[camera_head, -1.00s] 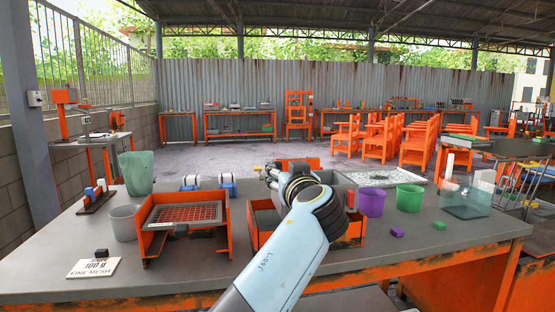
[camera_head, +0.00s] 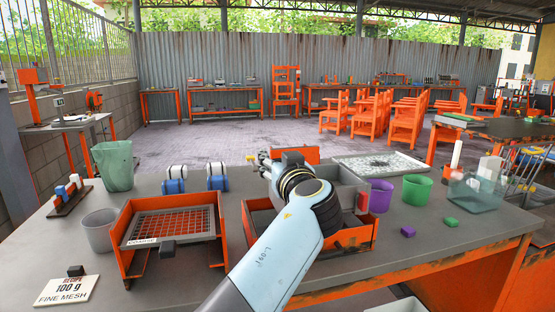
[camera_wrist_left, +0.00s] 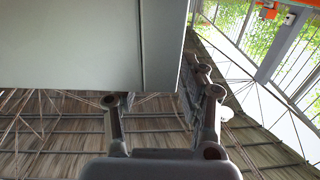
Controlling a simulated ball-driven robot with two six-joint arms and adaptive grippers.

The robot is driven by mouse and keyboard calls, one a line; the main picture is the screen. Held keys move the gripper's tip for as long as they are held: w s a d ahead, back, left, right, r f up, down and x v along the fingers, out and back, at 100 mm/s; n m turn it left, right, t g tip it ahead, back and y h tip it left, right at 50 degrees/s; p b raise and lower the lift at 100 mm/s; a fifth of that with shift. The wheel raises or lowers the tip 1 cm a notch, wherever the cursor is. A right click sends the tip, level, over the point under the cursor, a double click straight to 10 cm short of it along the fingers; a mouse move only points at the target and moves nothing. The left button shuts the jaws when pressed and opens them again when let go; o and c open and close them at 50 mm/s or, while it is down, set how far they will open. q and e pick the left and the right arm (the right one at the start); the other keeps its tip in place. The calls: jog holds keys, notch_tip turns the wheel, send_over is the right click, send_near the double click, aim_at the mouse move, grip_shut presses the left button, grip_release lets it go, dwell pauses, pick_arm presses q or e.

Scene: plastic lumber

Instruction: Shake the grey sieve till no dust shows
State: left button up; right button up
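A grey box-like sieve (camera_head: 346,190) stands in the right orange stand (camera_head: 357,238), partly hidden behind my left arm. Its inside is hidden, so I cannot see dust in it. My left gripper (camera_head: 268,165) is at the sieve's left side. The left fingertip is hidden behind the panel. A second grey-framed sieve (camera_head: 172,224) with mesh lies in the left orange stand (camera_head: 127,255). My right gripper is out of view.
A sign reading 100 g FINE MESH (camera_head: 62,290) lies front left. A grey cup (camera_head: 100,232), green bucket (camera_head: 113,165), purple cup (camera_head: 381,196), green cup (camera_head: 417,187) and clear bin (camera_head: 476,196) stand around. A speckled white tray (camera_head: 370,163) lies behind. The front right tabletop is mostly clear.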

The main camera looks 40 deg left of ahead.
pick_arm(q)
grip_shut()
jog(key=s+a, duration=0.3)
jog(key=shift+s, duration=0.2)
dwell(0.4)
jog(key=shift+o, duration=1.1)
grip_release()
notch_tip(320, 180, up, 10)
